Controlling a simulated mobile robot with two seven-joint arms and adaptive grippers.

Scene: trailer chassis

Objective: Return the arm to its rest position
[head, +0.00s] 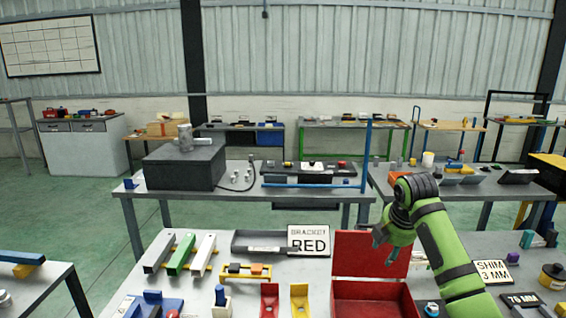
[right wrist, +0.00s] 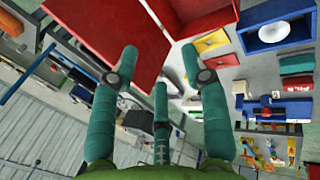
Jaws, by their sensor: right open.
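My right arm (head: 445,250), green with black joints, comes in from the lower right of the head view. My right gripper (head: 384,236) is above the red box's raised lid, pointing down and to the left. In the right wrist view its teal fingers (right wrist: 160,62) are spread apart with nothing held between them. The open red box (head: 372,291) stands on the front table under the gripper. Its red lid (right wrist: 98,38) fills the upper left of the wrist view, close to the fingers. My left gripper is not in view.
The front table carries a grey tray (head: 258,242), a "BRACKET RED" sign (head: 309,240), a yellow bracket (head: 299,298) and a "SHIM 3 MM" sign (head: 493,271). A dark box (head: 186,166) stands on the table behind. Open green floor shows at the left.

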